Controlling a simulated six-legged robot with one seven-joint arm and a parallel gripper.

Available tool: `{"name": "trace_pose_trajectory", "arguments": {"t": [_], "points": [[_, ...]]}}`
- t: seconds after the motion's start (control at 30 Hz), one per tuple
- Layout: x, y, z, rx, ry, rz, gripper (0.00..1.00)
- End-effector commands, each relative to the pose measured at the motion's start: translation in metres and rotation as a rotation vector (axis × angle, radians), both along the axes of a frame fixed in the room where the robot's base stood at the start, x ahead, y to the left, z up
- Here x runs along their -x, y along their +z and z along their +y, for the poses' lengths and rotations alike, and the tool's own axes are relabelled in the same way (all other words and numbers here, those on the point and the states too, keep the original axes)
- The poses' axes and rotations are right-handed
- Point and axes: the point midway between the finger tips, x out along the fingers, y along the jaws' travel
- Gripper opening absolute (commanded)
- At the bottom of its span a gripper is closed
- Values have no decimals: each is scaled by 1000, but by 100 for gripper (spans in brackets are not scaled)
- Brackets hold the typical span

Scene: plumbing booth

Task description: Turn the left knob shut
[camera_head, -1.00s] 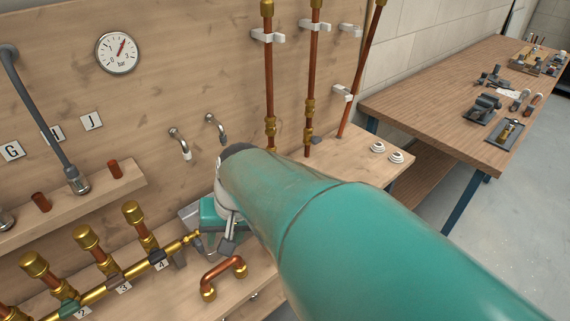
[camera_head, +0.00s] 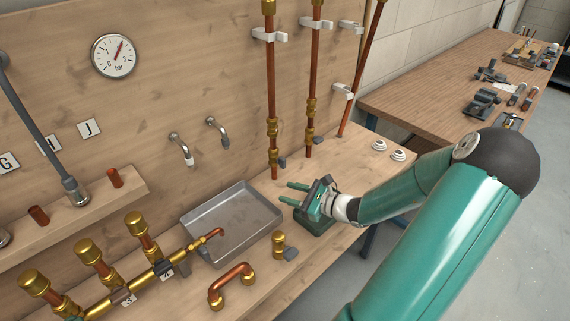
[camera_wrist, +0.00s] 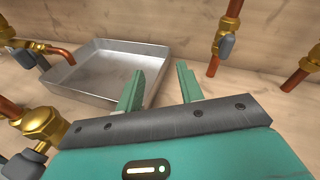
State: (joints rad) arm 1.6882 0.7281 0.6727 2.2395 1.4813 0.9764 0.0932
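My gripper (camera_head: 286,192) is open, with two green fingers apart and nothing between them. It is low over the bench, just right of the metal tray. In the wrist view the fingers (camera_wrist: 160,72) point toward the board. Ahead, the left vertical copper pipe (camera_head: 271,85) has a brass valve with a grey knob (camera_head: 283,162). This knob also shows in the wrist view (camera_wrist: 226,47), right of the fingers and apart from them. The middle pipe (camera_head: 313,75) carries a similar grey knob (camera_head: 318,141). I cannot tell how far either knob is turned.
The metal tray (camera_head: 197,219) lies below two wall spouts. A brass fitting with a grey knob (camera_head: 290,254) stands in front of it, beside a copper U-bend (camera_head: 232,273). A brass manifold (camera_head: 140,280) lies left. White rings (camera_head: 398,155) sit on the bench's right end.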

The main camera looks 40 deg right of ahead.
Motion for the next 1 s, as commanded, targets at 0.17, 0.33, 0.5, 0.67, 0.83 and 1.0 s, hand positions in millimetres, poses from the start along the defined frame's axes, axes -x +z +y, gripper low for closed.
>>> {"name": "trace_pose_trajectory", "arguments": {"t": [0.17,0.33,0.5,0.67,0.83,1.0], "points": [[21,-4,-64,-192,-245,-96,37],[25,-4,-82,-245,-316,-128,37],[4,-4,-80,-244,-314,-128,37],[-27,-4,-79,-245,-313,-128,37],[-61,-4,-78,-244,-312,-127,37],[-91,-4,-78,-244,-313,-127,37]]}}
